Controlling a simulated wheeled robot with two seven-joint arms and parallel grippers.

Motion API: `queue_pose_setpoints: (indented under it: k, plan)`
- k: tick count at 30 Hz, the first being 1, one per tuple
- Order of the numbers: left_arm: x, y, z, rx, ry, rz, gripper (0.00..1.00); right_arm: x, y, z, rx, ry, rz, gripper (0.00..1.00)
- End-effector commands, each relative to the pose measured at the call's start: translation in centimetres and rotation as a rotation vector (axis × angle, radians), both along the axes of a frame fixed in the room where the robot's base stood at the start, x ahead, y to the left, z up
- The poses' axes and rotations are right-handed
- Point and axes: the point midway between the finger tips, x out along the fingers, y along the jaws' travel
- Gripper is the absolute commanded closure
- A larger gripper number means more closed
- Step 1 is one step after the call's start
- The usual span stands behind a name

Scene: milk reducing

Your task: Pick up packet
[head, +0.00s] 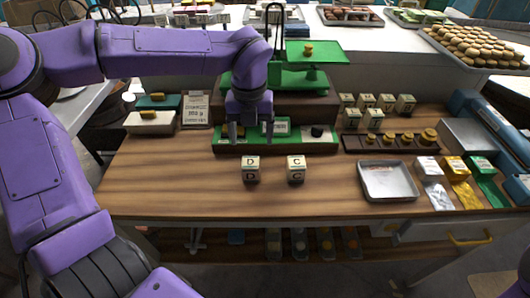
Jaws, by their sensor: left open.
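My left gripper (253,138) points down with its fingers apart and nothing visible between them. At the right of the wooden table lie a silver foil packet (439,196), a gold one (468,195) and a green one (495,193), well away from my gripper. Which packet the task means cannot be told. My right gripper is not in view.
A metal tray (388,194) lies right of the cubes. Several lettered cubes (374,119) stand behind a dark rack of brass weights (404,138). A green balance scale (313,57) stands at the back. The table (180,180) is bare at front left.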

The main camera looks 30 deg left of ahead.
Motion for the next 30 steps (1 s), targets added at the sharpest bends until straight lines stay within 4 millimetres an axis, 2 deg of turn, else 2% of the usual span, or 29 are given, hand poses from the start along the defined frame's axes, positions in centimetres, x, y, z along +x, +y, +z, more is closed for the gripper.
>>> queue_pose_setpoints:
  k: [4, 11, 14, 18, 25, 26, 30]
  plan:
    - [-0.6, -0.1, -2.4, -0.005, 0.001, 0.001, 0.22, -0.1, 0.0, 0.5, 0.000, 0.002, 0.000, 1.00]
    - [-0.1, -0.1, -5.6, -0.002, 0.006, -0.001, 0.22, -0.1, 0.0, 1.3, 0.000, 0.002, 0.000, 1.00]
    - [0.0, -0.3, -7.4, -0.001, 0.009, -0.002, 0.22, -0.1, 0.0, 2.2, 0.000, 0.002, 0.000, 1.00]
    - [0.0, -0.2, -9.7, -0.001, 0.006, 0.000, 0.22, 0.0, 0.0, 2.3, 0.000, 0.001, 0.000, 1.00]
    - [0.0, -0.2, -10.2, -0.002, 0.003, 0.000, 0.22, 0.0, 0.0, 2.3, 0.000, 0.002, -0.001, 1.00]
    - [0.0, -0.2, -10.2, -0.002, 0.003, 0.000, 0.26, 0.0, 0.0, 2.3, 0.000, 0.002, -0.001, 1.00]
    - [0.0, -0.2, -10.2, -0.002, 0.003, 0.000, 0.71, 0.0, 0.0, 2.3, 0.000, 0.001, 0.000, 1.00]
